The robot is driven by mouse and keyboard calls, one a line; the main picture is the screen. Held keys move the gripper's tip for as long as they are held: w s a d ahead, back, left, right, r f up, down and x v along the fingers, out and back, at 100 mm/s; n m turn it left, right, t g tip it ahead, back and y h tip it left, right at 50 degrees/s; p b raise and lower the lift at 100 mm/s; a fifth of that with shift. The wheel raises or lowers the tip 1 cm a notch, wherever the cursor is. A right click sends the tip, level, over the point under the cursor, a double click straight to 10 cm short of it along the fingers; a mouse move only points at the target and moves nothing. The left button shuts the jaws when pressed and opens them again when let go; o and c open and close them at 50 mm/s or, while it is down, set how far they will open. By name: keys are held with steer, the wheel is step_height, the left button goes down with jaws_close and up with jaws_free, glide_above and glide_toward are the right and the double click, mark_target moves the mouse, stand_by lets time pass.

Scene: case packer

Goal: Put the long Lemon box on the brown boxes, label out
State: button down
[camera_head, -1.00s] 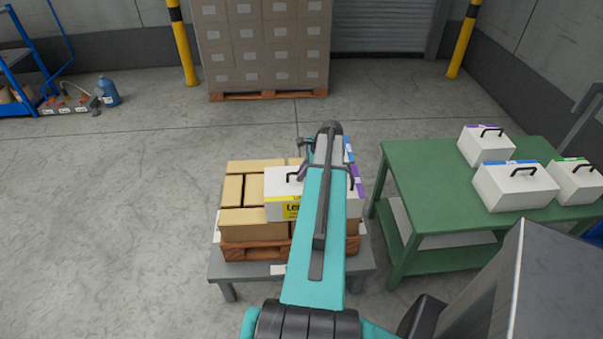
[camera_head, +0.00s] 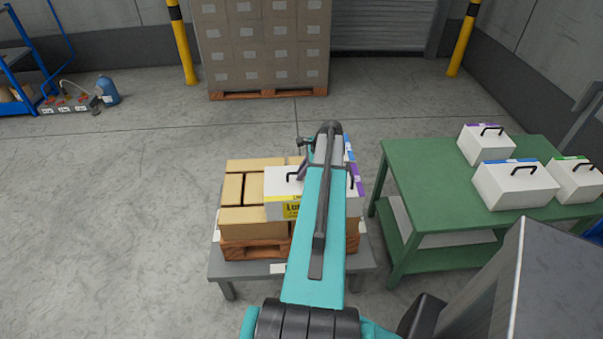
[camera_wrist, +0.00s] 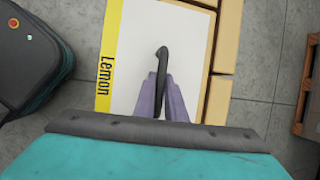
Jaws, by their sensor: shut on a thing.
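The long white Lemon box (camera_head: 284,182) is over the front middle of the brown boxes (camera_head: 253,222). Its yellow label faces toward me, with the right part hidden by my arm. I cannot tell whether it rests on them or hangs just above. In the wrist view the Lemon box (camera_wrist: 130,50) has its yellow label strip along the left edge, and brown boxes (camera_wrist: 226,40) show beside and below it on the right. My gripper (camera_wrist: 163,82) is shut on the box's black handle; in the head view my arm mostly hides it.
The brown boxes sit on a wooden pallet (camera_head: 255,250) on a grey stand (camera_head: 245,270). A white box with a purple label (camera_head: 354,205) stands right of the Lemon box, partly hidden. A green table (camera_head: 415,190) at right holds several white boxes.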

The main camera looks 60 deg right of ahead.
steer(key=c, duration=1.7)
jaws_free()
steer(key=shift+r, duration=0.1)
steer(key=shift+c, duration=0.2)
steer(key=shift+f, duration=0.2)
steer(key=shift+r, duration=0.15)
steer(key=b+v, duration=0.3)
steer(key=v, duration=1)
steer(key=shift+r, duration=0.35)
steer(key=shift+s+d, duration=0.1)
